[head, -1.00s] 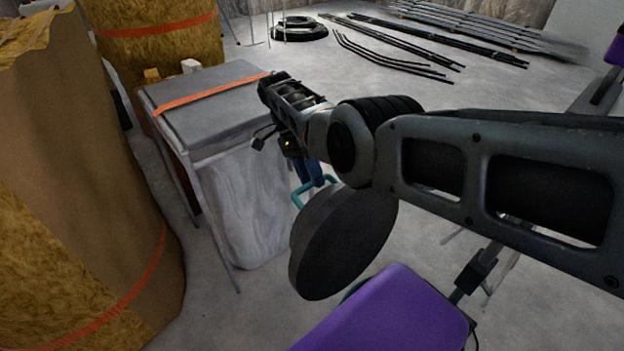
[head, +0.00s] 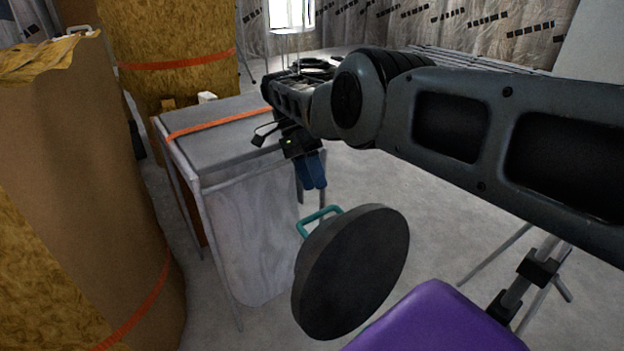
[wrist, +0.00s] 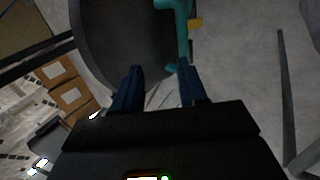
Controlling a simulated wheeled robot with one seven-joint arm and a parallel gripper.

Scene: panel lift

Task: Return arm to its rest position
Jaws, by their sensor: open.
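My arm reaches in from the right of the head view, with my gripper (head: 314,174) hanging from its end, blue fingers pointing down. The fingers also show in the wrist view (wrist: 160,78), parted with nothing between them. A dark round disc (head: 352,272) with a teal handle (head: 320,218) is below the gripper in the head view. In the wrist view the disc (wrist: 115,40) and teal handle (wrist: 182,25) lie beyond the fingertips. The handle appears apart from the fingers. What supports the disc is hidden.
A grey-topped table (head: 225,130) with an orange strap stands behind and left of the gripper. Large wrapped rolls (head: 90,190) fill the left side. A purple object (head: 440,320) is at the bottom, by a stand (head: 530,275). Open floor (head: 430,215) lies right of the disc.

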